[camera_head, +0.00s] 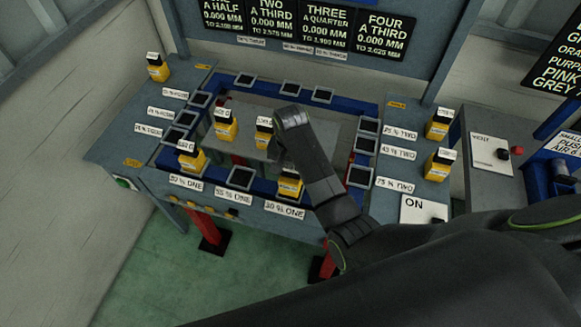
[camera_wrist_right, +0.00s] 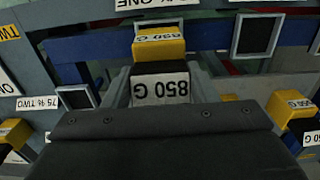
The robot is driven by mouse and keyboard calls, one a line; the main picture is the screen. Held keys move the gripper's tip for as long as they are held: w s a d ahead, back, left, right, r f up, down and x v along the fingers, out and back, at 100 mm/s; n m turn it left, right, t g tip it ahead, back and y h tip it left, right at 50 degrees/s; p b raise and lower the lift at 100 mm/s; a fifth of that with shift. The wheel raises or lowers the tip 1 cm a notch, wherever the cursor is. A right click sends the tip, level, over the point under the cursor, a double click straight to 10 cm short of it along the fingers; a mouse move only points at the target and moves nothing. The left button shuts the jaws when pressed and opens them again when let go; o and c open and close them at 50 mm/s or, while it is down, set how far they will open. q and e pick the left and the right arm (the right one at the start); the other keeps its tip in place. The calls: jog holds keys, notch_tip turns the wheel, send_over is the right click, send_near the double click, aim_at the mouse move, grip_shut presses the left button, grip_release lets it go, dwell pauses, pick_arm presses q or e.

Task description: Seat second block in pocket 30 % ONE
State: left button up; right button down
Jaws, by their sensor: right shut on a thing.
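My right gripper (camera_wrist_right: 162,72) is shut on the black top of a yellow block (camera_wrist_right: 158,46) marked 850 G. In the head view this block (camera_head: 289,187) is at the right-hand front pocket, partly behind my arm; I cannot tell whether it is fully down. The label (camera_head: 284,209) before it ends in "% ONE"; its number is unclear. Another yellow block (camera_head: 191,160) stands at the left-hand front pocket, behind a similar label (camera_head: 186,183). The middle front pocket (camera_head: 240,178), by the 55 % ONE label, is empty. My left gripper is out of view.
Two yellow blocks (camera_head: 225,129) and (camera_head: 263,139) stand inside the blue frame (camera_head: 262,190). Two more (camera_head: 437,129) and (camera_head: 437,170) stand on the right shelf, and one (camera_head: 158,73) on the left shelf. Empty dark pockets line the back and sides.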

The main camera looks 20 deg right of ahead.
aim_at(291, 177)
jog(key=shift+f+b, duration=0.55)
jog(key=shift+f, duration=0.65)
jog(key=c, duration=0.8)
grip_release()
jog(key=o, duration=0.3)
jog(key=shift+s, duration=0.1)
